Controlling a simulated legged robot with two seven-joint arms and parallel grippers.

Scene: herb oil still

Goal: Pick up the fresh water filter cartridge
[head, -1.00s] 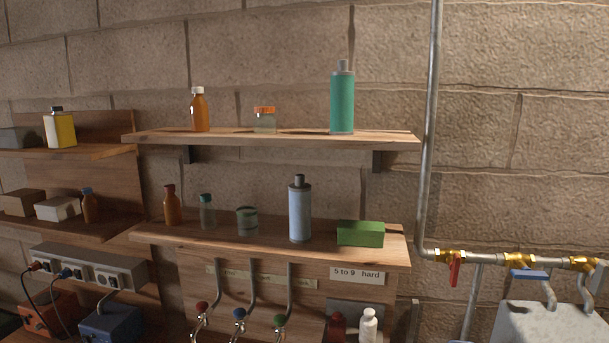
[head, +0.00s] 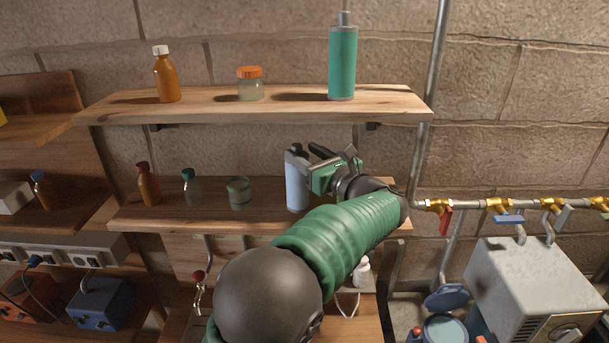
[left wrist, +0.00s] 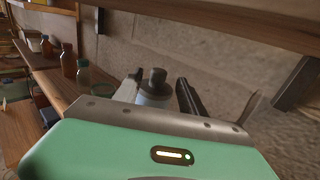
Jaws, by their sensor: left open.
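A pale blue cylinder with a dark grey cap (head: 297,190) stands upright on the lower shelf, partly covered by my left gripper (head: 309,153). In the left wrist view its cap and top (left wrist: 154,88) show between the two spread fingers (left wrist: 158,93). The gripper is open; I cannot tell whether a finger touches the cylinder. A teal cylinder with a grey cap (head: 342,62) stands upright on the upper shelf, above the gripper. Both have a cartridge-like shape; no label shows which is the fresh one. My right gripper is not in view.
The lower shelf (head: 250,222) also holds a brown bottle (head: 148,185), a green-capped bottle (head: 191,188) and a jar (head: 239,192). The upper shelf (head: 210,104) overhangs the gripper. A vertical pipe (head: 431,110) and valves (head: 440,207) are to the right.

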